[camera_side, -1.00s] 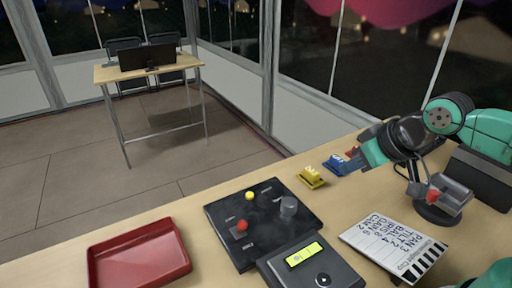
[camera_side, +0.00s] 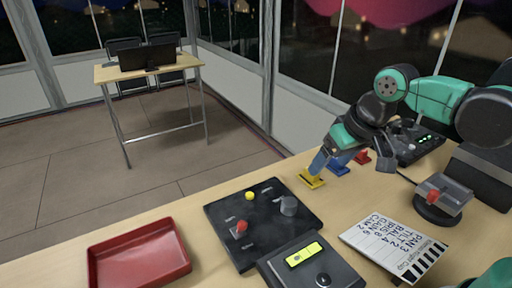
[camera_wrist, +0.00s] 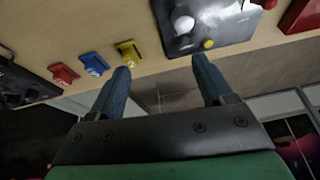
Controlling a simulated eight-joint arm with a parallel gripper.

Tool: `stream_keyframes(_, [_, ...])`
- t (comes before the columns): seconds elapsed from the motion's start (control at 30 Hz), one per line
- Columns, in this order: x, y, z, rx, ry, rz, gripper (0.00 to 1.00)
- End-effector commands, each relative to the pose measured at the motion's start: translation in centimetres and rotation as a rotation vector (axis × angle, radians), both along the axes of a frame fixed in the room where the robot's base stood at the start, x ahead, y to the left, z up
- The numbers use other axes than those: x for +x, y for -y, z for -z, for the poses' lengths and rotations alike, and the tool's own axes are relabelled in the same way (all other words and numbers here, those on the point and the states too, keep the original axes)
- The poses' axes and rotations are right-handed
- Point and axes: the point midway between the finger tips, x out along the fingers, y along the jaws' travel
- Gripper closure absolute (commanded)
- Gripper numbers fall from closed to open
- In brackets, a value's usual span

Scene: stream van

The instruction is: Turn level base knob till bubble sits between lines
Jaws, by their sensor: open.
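The level base (camera_side: 335,268) is a dark box at the front middle of the table in the side view. Its yellow-green window (camera_side: 304,254) has dark marks; the bubble and lines are too small to tell apart. A round dark knob (camera_side: 323,280) sits on its top in front of the window. My gripper (camera_side: 319,162) is over the table behind the box, close to a yellow block, and well apart from the knob. In the wrist view my gripper (camera_wrist: 162,85) has its two blue fingers spread with nothing between them. The level base does not show clearly there.
A black panel (camera_side: 222,212) with a grey knob, red lever and yellow button lies beside the level base. Yellow (camera_side: 312,178), blue (camera_side: 338,168) and red (camera_side: 361,157) blocks stand behind. A red tray (camera_side: 140,258) is left, a white slate (camera_side: 385,243) right.

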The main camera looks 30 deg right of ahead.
Motion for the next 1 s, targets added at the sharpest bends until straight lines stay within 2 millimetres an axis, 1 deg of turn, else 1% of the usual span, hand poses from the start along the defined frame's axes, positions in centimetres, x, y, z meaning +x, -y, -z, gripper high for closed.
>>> stream_keyframes(0.03, [1.0,-0.6,0.3,0.008,-0.051,0.011,0.26])
stream_keyframes(0.1, [2.0,-1.3,1.0,0.015,-0.123,0.034,0.26])
stream_keyframes(0.2, [3.2,-2.3,2.3,0.018,-0.221,0.067,0.26])
stream_keyframes(0.33, [4.3,-3.4,4.0,0.012,-0.321,0.104,0.26])
stream_keyframes(0.5, [4.9,-4.1,5.5,0.003,-0.389,0.131,0.26])
stream_keyframes(0.67, [5.0,-4.2,6.7,0.002,-0.402,0.137,0.26])
stream_keyframes(0.9, [5.0,-4.2,9.8,0.003,-0.401,0.137,0.26])
stream_keyframes(1.0, [5.0,-4.2,10.7,0.003,-0.400,0.137,0.26])
